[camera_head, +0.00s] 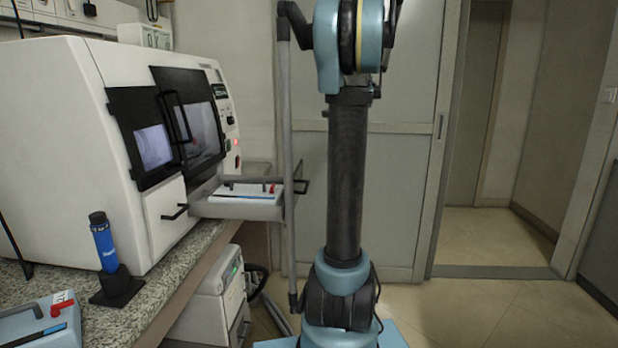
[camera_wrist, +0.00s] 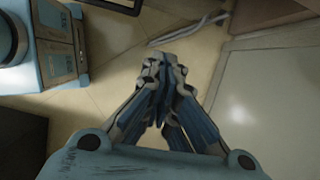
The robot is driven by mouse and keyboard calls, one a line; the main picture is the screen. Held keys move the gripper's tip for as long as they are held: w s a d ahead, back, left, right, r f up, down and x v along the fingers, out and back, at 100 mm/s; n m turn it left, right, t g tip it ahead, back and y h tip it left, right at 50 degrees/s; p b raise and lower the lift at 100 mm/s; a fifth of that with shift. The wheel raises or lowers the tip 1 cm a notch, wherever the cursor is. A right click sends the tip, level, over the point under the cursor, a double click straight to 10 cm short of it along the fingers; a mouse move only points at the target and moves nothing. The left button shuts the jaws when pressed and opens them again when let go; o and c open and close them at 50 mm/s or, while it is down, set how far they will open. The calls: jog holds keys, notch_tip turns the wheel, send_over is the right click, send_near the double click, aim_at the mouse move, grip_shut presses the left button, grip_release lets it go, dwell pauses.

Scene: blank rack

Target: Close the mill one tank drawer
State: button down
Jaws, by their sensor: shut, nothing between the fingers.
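The white mill (camera_head: 60,130) stands on the counter at the left of the head view. A grey tank drawer (camera_head: 238,211) is pulled out from its lower right front and sticks out past the counter edge. A dark handle (camera_head: 302,187) is at the drawer's outer end. A white block with dark and red parts (camera_head: 245,194) lies in the drawer. My gripper (camera_wrist: 163,68) shows in the wrist view, its fingers together and empty, above the floor. In the head view I cannot make it out, and the wrist view does not show the drawer clearly.
A blue bottle (camera_head: 104,242) stands in a black holder on the counter (camera_head: 165,275). A blue tray-like box (camera_head: 40,322) is at the front left. A white unit (camera_head: 222,295) stands below the counter. The floor (camera_head: 490,310) at the right is clear.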

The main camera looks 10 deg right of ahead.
jog(key=w+a+f, duration=0.4)
jog(key=a+f, duration=0.2)
jog(key=f, duration=0.2)
jog(key=shift+a+f+m, duration=0.25)
jog(key=shift+f+m, duration=0.05)
jog(key=shift+m, duration=0.1)
jog(key=shift+w, duration=0.1)
dwell(0.4)
